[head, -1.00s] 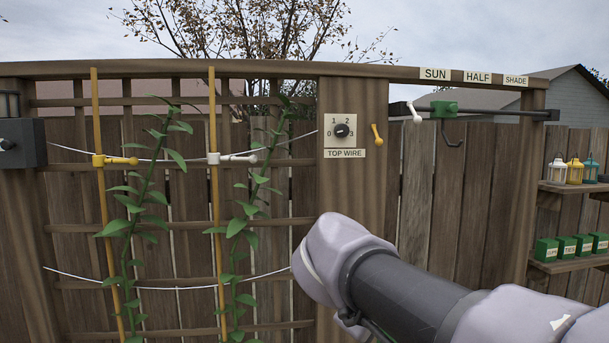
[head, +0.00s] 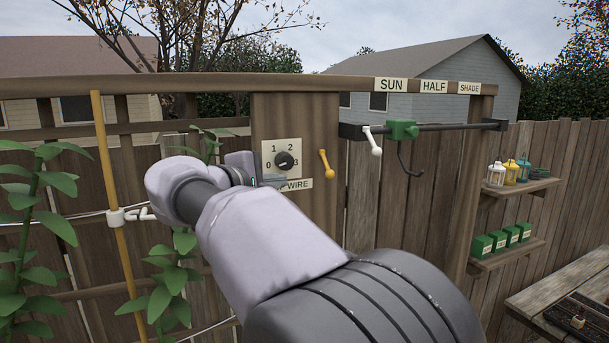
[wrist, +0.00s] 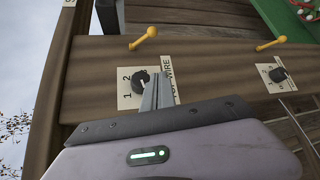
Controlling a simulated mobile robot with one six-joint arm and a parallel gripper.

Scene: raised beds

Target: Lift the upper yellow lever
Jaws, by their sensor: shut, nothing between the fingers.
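The upper yellow lever (head: 326,163) sits on a wooden post just right of the TOP WIRE dial (head: 285,161). Its knob end points down and slightly right. It also shows in the wrist view (wrist: 143,38), beside the same dial. A second yellow lever (wrist: 270,44) is further along the post, by another dial (wrist: 277,75); I cannot see it in the head view. My gripper (wrist: 158,90) is shut and empty. Its fingers are in front of the upper dial and label, partly covering both, and apart from the upper lever. In the head view it is left of that lever.
A white lever (head: 374,141) and a green block with a hook (head: 404,131) are on a dark rail to the right. A white clip (head: 117,217) is on a yellow pole among leafy plants at left. Shelves (head: 508,255) with lanterns and green boxes stand right.

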